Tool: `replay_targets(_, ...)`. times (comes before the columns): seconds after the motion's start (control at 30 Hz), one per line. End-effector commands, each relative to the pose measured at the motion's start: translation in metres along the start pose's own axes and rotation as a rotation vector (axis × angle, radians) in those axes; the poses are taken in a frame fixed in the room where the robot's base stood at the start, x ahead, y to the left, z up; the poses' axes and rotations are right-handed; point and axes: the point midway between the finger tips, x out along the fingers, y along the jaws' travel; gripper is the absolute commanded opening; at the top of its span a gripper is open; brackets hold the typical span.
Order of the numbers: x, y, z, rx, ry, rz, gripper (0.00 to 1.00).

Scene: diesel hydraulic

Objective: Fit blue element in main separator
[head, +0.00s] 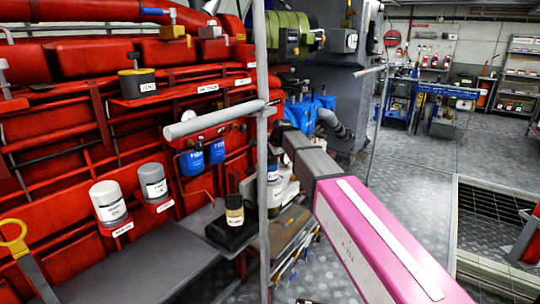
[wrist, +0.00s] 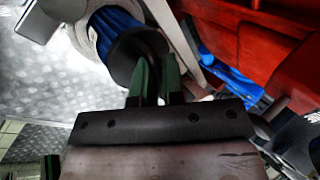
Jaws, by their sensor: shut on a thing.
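In the wrist view, a blue ribbed element (wrist: 112,28) with a dark round end lies at the upper left, tilted, inside or against a pale round collar (wrist: 86,32); which of these I cannot tell. My gripper (wrist: 157,75) has its two green fingers close together at the near edge of the dark end, shut on the element. In the head view my gripper and the held element cannot be made out. The main separator cannot be singled out with certainty. Two white-and-grey canisters (head: 109,203) (head: 153,183) stand on the red machine, with small labels below them.
Two blue canisters (head: 191,161) (head: 216,151) hang under a red header. A grey vertical pole (head: 261,60) with a thick crossbar (head: 212,121) stands in front of the machine. A small dark-capped bottle (head: 234,209) stands on a black block. Open floor (head: 410,180) lies to the right.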

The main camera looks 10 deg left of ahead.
Motion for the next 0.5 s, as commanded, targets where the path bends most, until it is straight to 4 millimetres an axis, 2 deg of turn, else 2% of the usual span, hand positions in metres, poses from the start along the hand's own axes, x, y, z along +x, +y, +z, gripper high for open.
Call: replay_targets(0.5, 0.0074, 0.0047, 0.0000, 0.000, 0.000, -0.001, 0.00)
